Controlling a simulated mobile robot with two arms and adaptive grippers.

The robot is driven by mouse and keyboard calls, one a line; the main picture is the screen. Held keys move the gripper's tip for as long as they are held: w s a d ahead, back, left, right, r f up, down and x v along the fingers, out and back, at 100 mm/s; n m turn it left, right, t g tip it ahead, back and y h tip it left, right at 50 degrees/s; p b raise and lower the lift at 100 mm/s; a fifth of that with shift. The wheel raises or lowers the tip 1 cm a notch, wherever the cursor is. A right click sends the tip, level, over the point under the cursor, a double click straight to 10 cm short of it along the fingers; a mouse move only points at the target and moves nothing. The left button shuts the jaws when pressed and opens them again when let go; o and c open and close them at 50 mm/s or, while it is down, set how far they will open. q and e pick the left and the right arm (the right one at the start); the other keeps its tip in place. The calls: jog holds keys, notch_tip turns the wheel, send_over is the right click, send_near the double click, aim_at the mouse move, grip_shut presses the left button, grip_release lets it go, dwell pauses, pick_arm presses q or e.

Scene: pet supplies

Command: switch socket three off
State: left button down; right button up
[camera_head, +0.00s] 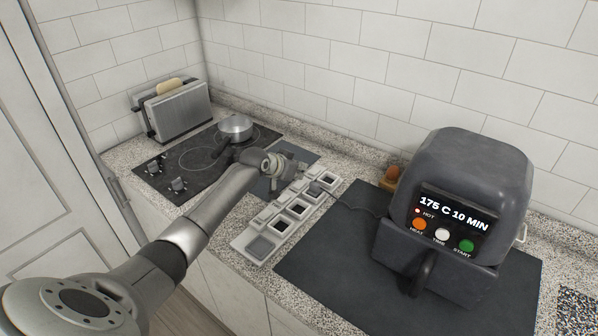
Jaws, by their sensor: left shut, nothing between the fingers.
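A light grey socket strip (244,241) lies on the granite counter, running from near left to far right. Several sockets sit in a row along it, with small switches along their left side. A dark plug (315,188) sits at the far end, and a cable runs from there toward the air fryer. My left gripper (286,178) is shut and empty, over the far left side of the strip. It hides part of the switch row there. I cannot tell whether it touches a switch, or which switches are on. My right gripper is not in view.
A black air fryer (465,185) reading "175 C 10 MIN" stands on a dark mat (320,265) to the right. A hob (170,165) with a pot (235,127) lies behind my arm. A toaster (178,112) with bread stands at the back left.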

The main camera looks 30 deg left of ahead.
pick_arm(q)
jog(key=shift+w+f, duration=0.1)
jog(key=shift+f, duration=0.65)
jog(key=shift+w+f+b, duration=0.15)
jog(key=shift+f+b, duration=0.15)
jog(key=shift+b, duration=0.05)
jog(key=shift+s+p, duration=0.5)
jog(key=shift+p, duration=0.2)
jog(key=shift+s+f, duration=0.15)
jog(key=shift+s, duration=0.3)
